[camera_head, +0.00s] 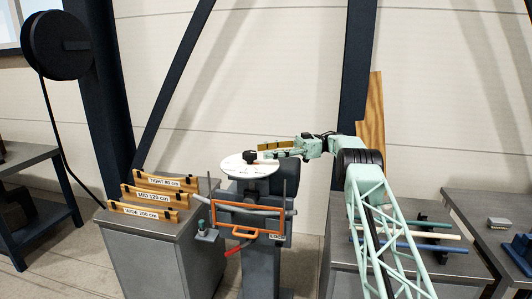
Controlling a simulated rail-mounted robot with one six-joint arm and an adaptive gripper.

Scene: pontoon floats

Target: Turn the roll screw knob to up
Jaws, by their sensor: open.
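A dark knob (250,157) sits on top of a round white dial plate (238,171) in the middle of the view. The marks on the dial are too small to read, so I cannot tell which way the knob points. My gripper (264,152) is open and reaches in from the right, with its fingertips close to the knob's right side. I cannot tell whether they touch it. The dial is on a grey machine (265,258) with an orange frame (248,232) on its front.
Labelled wooden pieces (150,197) stand on a grey cabinet (170,250) at left. A red handle (233,251) sticks out low on the machine. A bench with coloured rods (410,235) is at right. Dark steel posts (110,100) stand behind.

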